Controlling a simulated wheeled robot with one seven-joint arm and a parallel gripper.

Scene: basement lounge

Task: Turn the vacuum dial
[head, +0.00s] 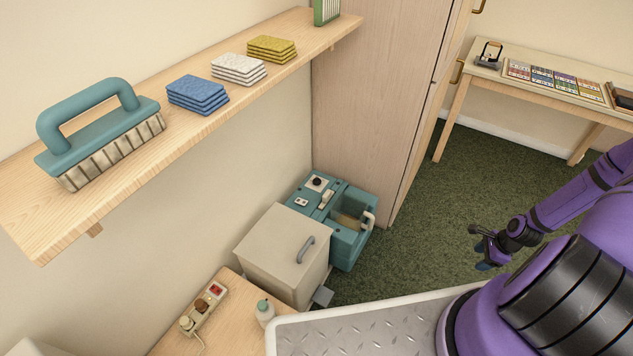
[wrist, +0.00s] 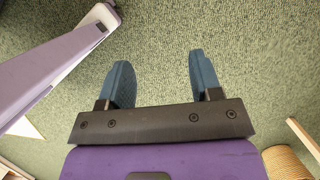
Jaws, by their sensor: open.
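A teal machine (head: 351,239), which looks like the vacuum, stands on the floor in the corner against the wooden cabinet. On its top is a pale plate with a small black round dial (head: 317,182), with other small fittings beside it. The dial does not show in the wrist view.
A beige pedal bin (head: 285,255) stands right in front of the machine. A wall shelf (head: 215,118) with a teal brush (head: 100,130) and sponges hangs above left. A low table (head: 238,310) holds a power strip and a bottle. Carpet (head: 420,220) right of the machine is clear.

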